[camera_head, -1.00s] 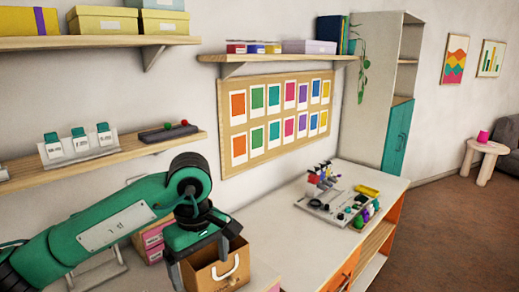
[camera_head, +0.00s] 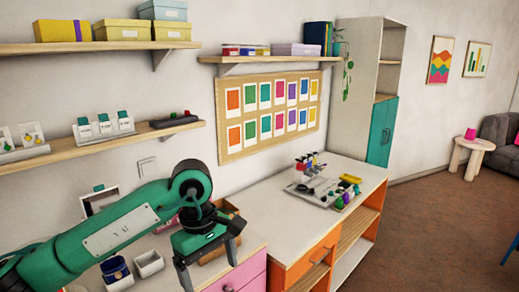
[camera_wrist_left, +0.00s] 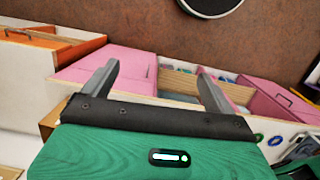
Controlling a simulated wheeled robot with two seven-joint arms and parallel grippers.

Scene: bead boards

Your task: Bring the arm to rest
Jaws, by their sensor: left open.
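My left arm comes in from the left in the head view, bent at the elbow, with its green left gripper (camera_head: 209,262) pointing down above the near part of the desk. The gripper is open, its two dark fingers apart with nothing between them. The left wrist view also shows the spread fingers (camera_wrist_left: 158,76), with pink drawer fronts (camera_wrist_left: 115,70) beyond them. A brown box (camera_head: 222,240) is partly hidden behind the gripper in the head view. My right gripper is in neither view.
The white desk (camera_head: 262,215) carries a tray of bead tools (camera_head: 318,192) at its far end. Small cups (camera_head: 148,263) stand left of the gripper. Wall shelves (camera_head: 120,137) hang above the arm. An open drawer (camera_wrist_left: 178,80) shows in the wrist view.

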